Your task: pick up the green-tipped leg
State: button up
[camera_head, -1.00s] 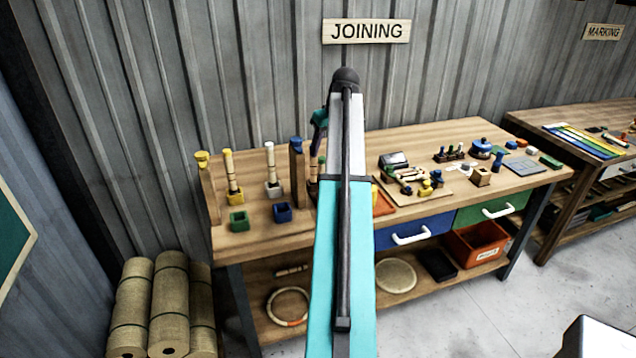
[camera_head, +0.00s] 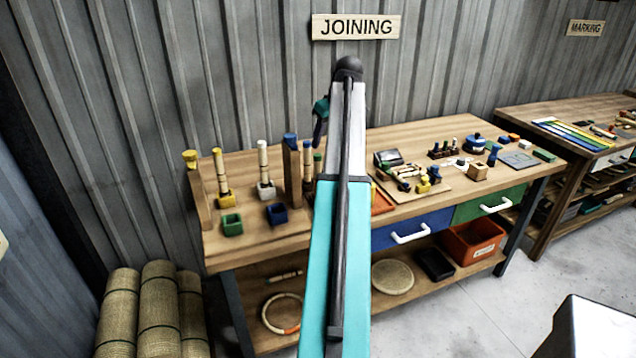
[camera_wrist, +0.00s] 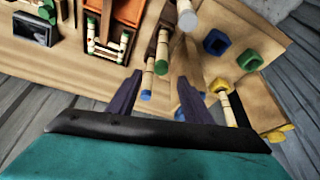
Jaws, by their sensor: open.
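The green-tipped leg (camera_head: 317,160) stands on the joining table, right of a blue-capped wooden post, partly hidden by my arm. In the wrist view its green tip (camera_wrist: 161,67) shows between the fingertips of my gripper (camera_wrist: 160,77), with its pale shaft running up from it. My gripper (camera_head: 318,140) is open, above the table near this leg; the exact gap cannot be told. A blue-tipped leg (camera_wrist: 146,94) shows close beside the left finger. The white-tipped leg (camera_head: 264,165) and yellow-tipped leg (camera_head: 220,178) stand farther left.
A wooden post (camera_head: 291,175) stands close left of the green-tipped leg. A green cup (camera_head: 232,225) and blue cup (camera_head: 277,214) sit at the front left. An orange tray (camera_wrist: 128,11) with pale pieces lies on the other side. A blue drawer (camera_head: 425,229) is below.

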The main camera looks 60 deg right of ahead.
aim_at(319, 155)
jog(key=shift+f, duration=0.1)
jog(key=shift+p+x, duration=1.05)
jog(key=shift+x, duration=3.2)
jog(key=shift+p+x, duration=0.8)
jog(key=shift+x, duration=0.35)
jog(key=shift+p+x, duration=0.4)
jog(key=shift+x, duration=1.05)
jog(key=shift+a, duration=0.15)
grip_shut()
